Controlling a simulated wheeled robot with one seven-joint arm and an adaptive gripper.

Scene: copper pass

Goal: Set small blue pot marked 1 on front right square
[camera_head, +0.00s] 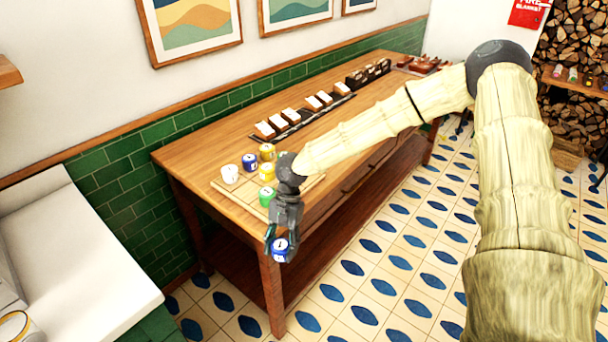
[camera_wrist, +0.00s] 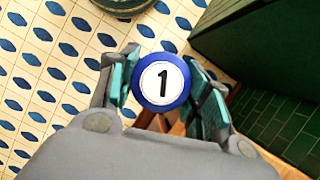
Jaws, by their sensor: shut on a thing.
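My gripper (camera_head: 280,246) is shut on a small blue pot (camera_head: 281,251) with a white disc. It holds the pot out past the table's near-left end, over the floor. In the wrist view the blue pot (camera_wrist: 161,81) sits between the two fingers of my gripper (camera_wrist: 163,90), and its disc shows a black 1. A pale board (camera_head: 312,190) lies on the wooden table (camera_head: 190,150), partly hidden by my arm. A white pot (camera_head: 230,174), another blue pot (camera_head: 249,162), yellow pots (camera_head: 266,170) and a green pot (camera_head: 267,196) stand on or beside it. The board's front right square cannot be made out.
Dark trays with pale-topped blocks (camera_head: 290,115) stand farther along the table. A white bench (camera_head: 75,260) is at the left. The tiled floor (camera_head: 400,262) in front of the table is clear.

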